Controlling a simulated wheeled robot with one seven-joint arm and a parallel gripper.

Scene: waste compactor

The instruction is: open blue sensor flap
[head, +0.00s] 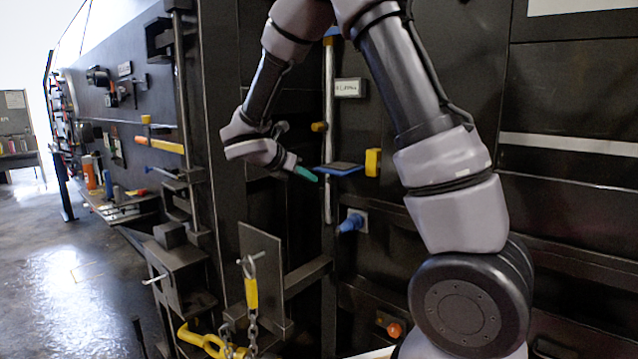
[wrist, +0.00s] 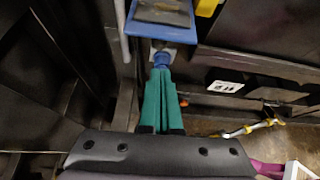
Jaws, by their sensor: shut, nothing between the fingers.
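The blue sensor flap (head: 340,169) sticks out from the dark machine wall, roughly level, with a dark plate on its upper face. In the wrist view, the blue flap (wrist: 160,17) is at the top, past my fingertips. My gripper (head: 307,174) has green fingers and is just left of the flap's near edge in the head view. In the wrist view, my gripper (wrist: 161,72) is shut and empty. A blue knob (head: 352,221) sits on the wall below the flap. It also shows just beyond my fingertips in the wrist view (wrist: 161,58). Contact with the flap cannot be told.
A yellow block (head: 373,162) is right of the flap. A vertical metal rod (head: 329,120) runs beside it. A metal plate (head: 261,268) and a yellow-handled chain (head: 251,292) stand lower left. An orange knob (head: 394,330) is low on the wall. Open floor lies far left.

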